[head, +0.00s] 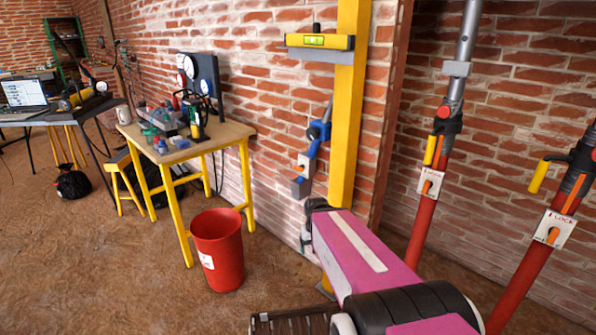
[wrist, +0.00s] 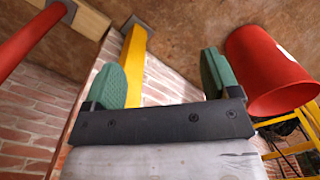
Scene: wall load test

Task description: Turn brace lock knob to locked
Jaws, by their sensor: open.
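Two red-and-grey braces stand at the right in the head view. The nearer brace has a white plate with an orange lock knob (head: 553,234) and lettering that seems to read LOCK. The other brace has a similar plate and orange knob (head: 427,186). Both knobs look tilted; I cannot tell their settings. My gripper (wrist: 160,80) is open and empty in the wrist view, its green fingertips wide apart and away from any knob. In the head view its fingers are mostly hidden by my pink arm. A red brace tube (wrist: 30,42) shows at the wrist view's upper left.
A yellow post (head: 347,130) with a level and a blue clamp stands against the brick wall beside my arm. A red bucket (head: 218,250) stands on the floor left of my arm. A cluttered workbench (head: 228,134) is behind it. Open floor lies at the left.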

